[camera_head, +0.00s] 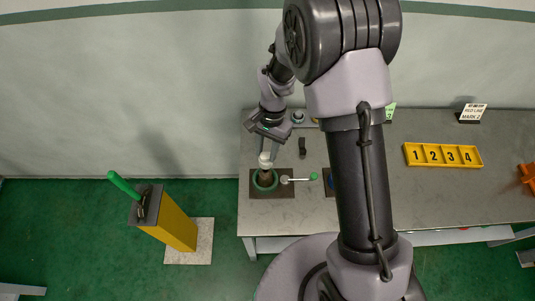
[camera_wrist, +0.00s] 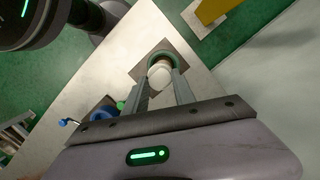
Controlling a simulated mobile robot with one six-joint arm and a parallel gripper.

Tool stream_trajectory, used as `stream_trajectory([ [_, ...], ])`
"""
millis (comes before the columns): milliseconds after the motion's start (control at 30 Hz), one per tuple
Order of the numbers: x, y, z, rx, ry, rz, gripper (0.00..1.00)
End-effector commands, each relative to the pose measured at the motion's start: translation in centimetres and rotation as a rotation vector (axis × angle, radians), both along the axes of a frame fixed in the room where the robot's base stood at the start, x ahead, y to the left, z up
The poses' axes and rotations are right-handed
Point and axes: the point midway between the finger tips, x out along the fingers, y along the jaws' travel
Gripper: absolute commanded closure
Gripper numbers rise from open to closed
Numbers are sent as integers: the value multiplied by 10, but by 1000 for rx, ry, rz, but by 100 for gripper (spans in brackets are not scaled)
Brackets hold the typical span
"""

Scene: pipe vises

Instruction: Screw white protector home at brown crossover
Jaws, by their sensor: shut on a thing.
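The white protector (camera_head: 265,160) is in my gripper (camera_head: 267,152), above the green-ringed vise (camera_head: 265,180) at the left end of the bench. In the wrist view the white protector (camera_wrist: 160,74) sits between the fingertips of my gripper (camera_wrist: 160,84), which is shut on it. It is in line with the green ring (camera_wrist: 163,56) of the vise and covers part of its opening. In the head view a brown piece (camera_head: 267,173) shows just below the protector, inside the ring. I cannot tell how deeply the protector is seated on it.
A lever with a green knob (camera_head: 313,176) juts right from the vise. A blue vise (camera_wrist: 103,112) stands nearby, partly hidden by my arm. A yellow tray numbered 1 to 4 (camera_head: 443,155) lies to the right. A yellow post with a green handle (camera_head: 178,222) stands on the floor left of the bench.

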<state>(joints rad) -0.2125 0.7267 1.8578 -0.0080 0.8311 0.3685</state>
Motion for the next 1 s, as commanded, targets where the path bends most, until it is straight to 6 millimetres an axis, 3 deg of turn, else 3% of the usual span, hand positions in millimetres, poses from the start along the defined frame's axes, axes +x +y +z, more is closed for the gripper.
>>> stream_trajectory([
  [467, 2, 0, 0, 0, -1, -4, 100],
  [800, 1, 0, -33, -1, 0, -4, 100],
  [1000, 1, 0, -38, 0, 0, -3, 100],
])
